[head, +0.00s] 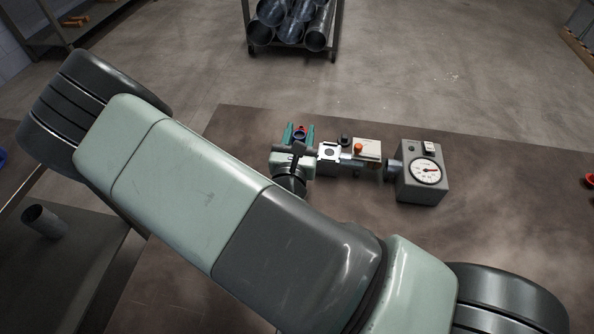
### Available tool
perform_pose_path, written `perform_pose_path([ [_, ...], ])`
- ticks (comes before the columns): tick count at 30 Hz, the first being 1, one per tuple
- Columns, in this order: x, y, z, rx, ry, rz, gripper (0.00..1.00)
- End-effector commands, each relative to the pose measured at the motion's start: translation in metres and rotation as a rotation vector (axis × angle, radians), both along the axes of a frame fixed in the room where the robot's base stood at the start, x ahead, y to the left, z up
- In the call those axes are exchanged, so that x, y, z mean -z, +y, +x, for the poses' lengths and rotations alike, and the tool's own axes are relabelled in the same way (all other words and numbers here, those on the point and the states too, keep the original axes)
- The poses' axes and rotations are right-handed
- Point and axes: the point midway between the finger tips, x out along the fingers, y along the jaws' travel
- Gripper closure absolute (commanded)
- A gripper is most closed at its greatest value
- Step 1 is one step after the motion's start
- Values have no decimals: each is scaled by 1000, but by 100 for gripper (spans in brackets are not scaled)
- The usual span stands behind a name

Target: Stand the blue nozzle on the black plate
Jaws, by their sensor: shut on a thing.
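My gripper (299,128) shows near the middle of the head view, with two teal fingers. I cannot pick out the black plate for certain; my arm covers much of the table in front of the gripper.
A grey gauge box (407,188) with a round dial stands right of the gripper. A cream box with an orange knob (358,148) sits between them. A red object (590,180) is at the right edge. The brown table (510,215) is clear between gauge box and red object.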

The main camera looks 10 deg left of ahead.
Motion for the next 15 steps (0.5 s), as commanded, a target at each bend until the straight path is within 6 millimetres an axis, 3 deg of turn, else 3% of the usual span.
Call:
perform_pose_path([
  [5,22,17,-19,7,7,-4,89],
  [10,54,17,-20,9,7,-7,89],
  [15,71,18,-20,9,6,-4,89],
])
